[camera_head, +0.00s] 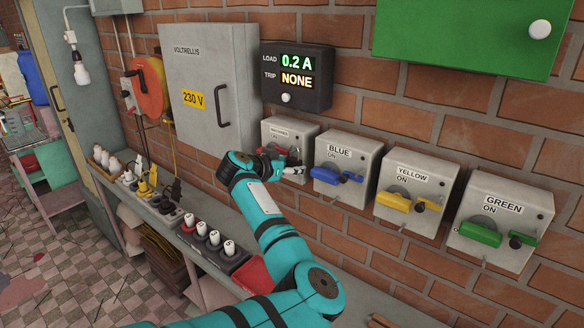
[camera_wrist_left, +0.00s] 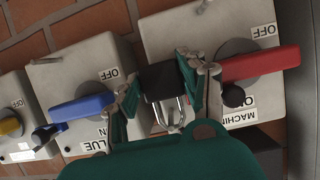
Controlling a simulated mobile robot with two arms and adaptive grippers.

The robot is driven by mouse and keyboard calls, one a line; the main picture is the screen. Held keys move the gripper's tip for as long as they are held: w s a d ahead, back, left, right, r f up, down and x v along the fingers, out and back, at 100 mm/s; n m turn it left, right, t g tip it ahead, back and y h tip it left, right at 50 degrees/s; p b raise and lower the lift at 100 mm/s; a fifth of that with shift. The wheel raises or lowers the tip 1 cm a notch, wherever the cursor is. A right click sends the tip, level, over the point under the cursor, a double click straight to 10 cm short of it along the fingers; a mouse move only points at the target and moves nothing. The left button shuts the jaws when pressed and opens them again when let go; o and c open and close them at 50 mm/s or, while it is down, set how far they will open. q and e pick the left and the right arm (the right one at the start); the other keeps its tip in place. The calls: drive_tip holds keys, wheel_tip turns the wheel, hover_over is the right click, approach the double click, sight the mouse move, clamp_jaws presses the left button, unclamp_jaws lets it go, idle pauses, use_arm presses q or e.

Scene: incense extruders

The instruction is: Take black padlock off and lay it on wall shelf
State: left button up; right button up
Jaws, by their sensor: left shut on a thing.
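A black padlock (camera_wrist_left: 162,80) with a metal shackle (camera_wrist_left: 170,112) sits between the fingers of my left gripper (camera_wrist_left: 160,88) in the left wrist view. The gripper is shut on its dark body. It is in front of the wall, between the red-handled switch box (camera_wrist_left: 225,20) and the blue-handled one (camera_wrist_left: 75,70). I cannot tell whether the shackle is clear of everything behind it. In the head view my left gripper (camera_head: 290,168) reaches the red-handled box (camera_head: 287,135); the padlock is not clear there. A grey wall shelf (camera_head: 365,292) runs below. My right gripper is not in view.
Yellow (camera_head: 412,180) and green (camera_head: 500,215) switch boxes hang to the right. A grey cabinet (camera_head: 210,80) and a load display (camera_head: 296,75) are above. Several plugs and white-topped items (camera_head: 215,238) and a red item (camera_head: 255,275) crowd the shelf's left part.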

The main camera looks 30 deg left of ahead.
use_arm(q)
drive_tip(key=shift+s+a+r+p, duration=0.15)
drive_tip(key=shift+s+p, duration=0.15)
drive_tip(key=shift+s, duration=1.15)
drive_tip(key=shift+s+a+r+p, duration=0.1)
drive_tip(key=shift+s+p, duration=0.15)
drive_tip(key=shift+s, duration=1.15)
